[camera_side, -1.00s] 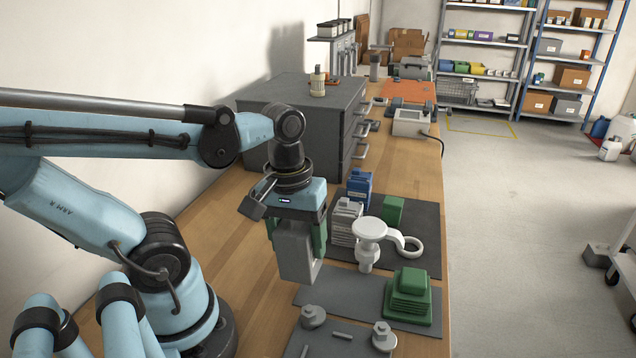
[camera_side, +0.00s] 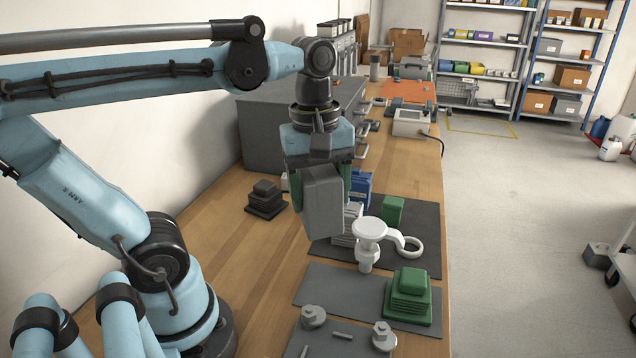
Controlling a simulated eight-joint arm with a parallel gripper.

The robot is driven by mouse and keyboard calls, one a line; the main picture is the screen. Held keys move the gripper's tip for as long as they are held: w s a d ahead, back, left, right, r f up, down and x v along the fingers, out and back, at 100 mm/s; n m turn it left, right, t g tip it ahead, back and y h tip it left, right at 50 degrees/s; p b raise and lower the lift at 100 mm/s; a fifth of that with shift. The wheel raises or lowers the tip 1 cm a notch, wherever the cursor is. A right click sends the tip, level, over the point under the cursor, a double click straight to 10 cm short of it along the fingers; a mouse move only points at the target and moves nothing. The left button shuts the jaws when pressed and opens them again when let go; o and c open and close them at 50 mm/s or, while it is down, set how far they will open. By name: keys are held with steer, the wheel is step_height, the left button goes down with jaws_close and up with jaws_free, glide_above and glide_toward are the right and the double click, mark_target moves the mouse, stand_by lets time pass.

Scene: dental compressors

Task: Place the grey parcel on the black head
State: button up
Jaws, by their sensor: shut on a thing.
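My gripper (camera_side: 322,190) is shut on the grey parcel (camera_side: 322,203), a grey block held upright between green fingers, in the air above the bench. The black head (camera_side: 266,199), a dark stepped block with a ribbed base, stands on the wooden bench to the left of the parcel in the picture. The parcel is apart from the head. The parcel hides part of a white ribbed head (camera_side: 353,222) behind it.
A white part with a round top (camera_side: 369,230) and a ring stands right of the parcel. A green head (camera_side: 408,295) sits on a dark mat (camera_side: 340,292). A blue part (camera_side: 361,188) stands behind. A grey drawer cabinet (camera_side: 265,135) stands farther back. Bench left of the mats is largely clear.

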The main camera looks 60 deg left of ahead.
steer(key=w+a+r+n, duration=0.35)
steer(key=a+n, duration=0.25)
steer(key=a, duration=0.3)
steer(key=n, duration=0.6)
glide_above(264, 184)
step_height(264, 184, down, 8)
steer(key=shift+f+g, duration=0.3)
steer(key=shift+f, duration=1.3)
steer(key=shift+f, duration=0.2)
steer(key=o, duration=1.1)
steer(key=shift+o, duration=0.2)
steer(key=shift+r, duration=0.15)
